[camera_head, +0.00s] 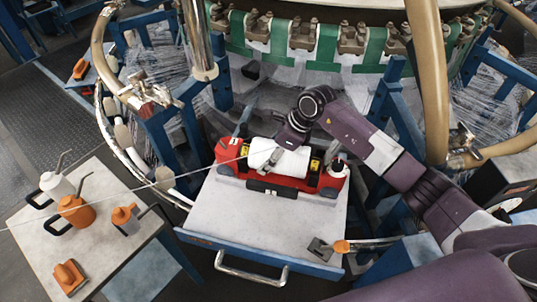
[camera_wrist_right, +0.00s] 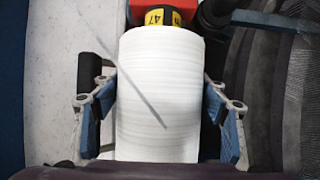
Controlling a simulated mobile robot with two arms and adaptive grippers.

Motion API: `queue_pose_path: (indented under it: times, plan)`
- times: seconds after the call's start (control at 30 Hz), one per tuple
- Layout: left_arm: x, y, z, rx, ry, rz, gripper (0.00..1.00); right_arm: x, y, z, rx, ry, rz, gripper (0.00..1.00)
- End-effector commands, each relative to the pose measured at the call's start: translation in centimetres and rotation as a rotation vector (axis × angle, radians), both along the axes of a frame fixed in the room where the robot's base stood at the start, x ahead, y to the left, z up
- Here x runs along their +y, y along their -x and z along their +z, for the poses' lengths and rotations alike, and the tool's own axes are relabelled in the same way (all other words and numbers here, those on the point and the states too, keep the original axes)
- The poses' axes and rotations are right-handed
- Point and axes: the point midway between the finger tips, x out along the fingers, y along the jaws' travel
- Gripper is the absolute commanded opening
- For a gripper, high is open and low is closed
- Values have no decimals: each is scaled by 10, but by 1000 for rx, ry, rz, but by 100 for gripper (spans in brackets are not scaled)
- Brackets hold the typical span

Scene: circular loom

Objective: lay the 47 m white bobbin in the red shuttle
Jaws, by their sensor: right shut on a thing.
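The white bobbin (camera_head: 279,158) is a thick white roll lying lengthwise at the red shuttle (camera_head: 330,184), on the drawer-like table. I cannot tell whether it rests in the shuttle's bed or hangs just above it. My right gripper (camera_head: 291,140) reaches down from above and is shut on the bobbin. In the right wrist view, the bobbin (camera_wrist_right: 158,95) lies between the two fingers of my right gripper (camera_wrist_right: 160,105). A black and yellow end marked 47 (camera_wrist_right: 155,17) shows at its top, beside a red part of the shuttle (camera_wrist_right: 180,8). My left gripper is not in view.
The pale tray top (camera_head: 250,215) in front of the shuttle is mostly clear. A small grey and orange tool (camera_head: 325,247) lies at its front right corner. A side table (camera_head: 105,240) at left holds orange and white cans. Loom frame bars and a thread surround the shuttle.

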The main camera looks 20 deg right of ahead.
Motion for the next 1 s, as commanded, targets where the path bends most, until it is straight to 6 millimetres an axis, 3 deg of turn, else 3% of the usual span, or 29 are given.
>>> queue_pose_path:
  times: [1.0]
  plan:
    - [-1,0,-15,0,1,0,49,0,-1,-15,-4,-2,0,9]
